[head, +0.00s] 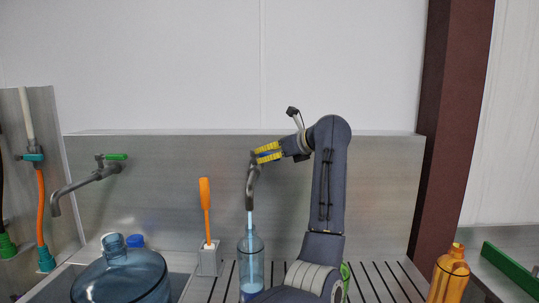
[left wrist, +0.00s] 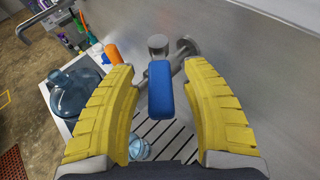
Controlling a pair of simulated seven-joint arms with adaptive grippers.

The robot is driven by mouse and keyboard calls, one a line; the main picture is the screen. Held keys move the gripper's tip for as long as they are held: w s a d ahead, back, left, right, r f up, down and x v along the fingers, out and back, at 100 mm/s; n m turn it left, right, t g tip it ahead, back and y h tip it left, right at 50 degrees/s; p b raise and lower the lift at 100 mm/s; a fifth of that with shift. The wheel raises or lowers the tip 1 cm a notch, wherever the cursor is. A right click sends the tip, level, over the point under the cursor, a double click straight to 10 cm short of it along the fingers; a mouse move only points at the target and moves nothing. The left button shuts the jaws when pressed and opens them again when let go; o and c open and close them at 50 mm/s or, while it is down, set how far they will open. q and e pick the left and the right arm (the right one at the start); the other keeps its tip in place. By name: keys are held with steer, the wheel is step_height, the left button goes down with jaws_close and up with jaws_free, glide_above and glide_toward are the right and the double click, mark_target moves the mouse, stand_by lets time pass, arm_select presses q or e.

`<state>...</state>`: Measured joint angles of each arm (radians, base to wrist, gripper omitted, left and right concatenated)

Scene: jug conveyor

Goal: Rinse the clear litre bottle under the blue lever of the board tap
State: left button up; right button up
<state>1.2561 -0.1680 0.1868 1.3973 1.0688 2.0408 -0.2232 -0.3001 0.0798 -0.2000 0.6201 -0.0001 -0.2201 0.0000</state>
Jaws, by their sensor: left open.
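The clear litre bottle (head: 250,262) stands upright on the slatted drain under the board tap (head: 252,185). A pale blue stream (head: 249,224) runs from the spout down into the bottle's mouth. My left gripper (head: 268,153) is at the top of the tap, its yellow fingers open. In the left wrist view, the blue lever (left wrist: 159,88) lies between the two fingers (left wrist: 160,105), with a gap on each side. The bottle (left wrist: 139,149) shows there below, partly hidden by a finger. My right gripper is out of view.
A large blue jug (head: 120,277) stands at front left. An orange-handled brush (head: 205,210) stands in a grey holder (head: 209,260) left of the bottle. A tap with a green lever (head: 116,156) is on the left. An orange bottle (head: 449,275) is at right.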

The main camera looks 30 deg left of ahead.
arm_select(q)
steer(key=shift+c, duration=0.2)
jaws_close()
stand_by(0.4)
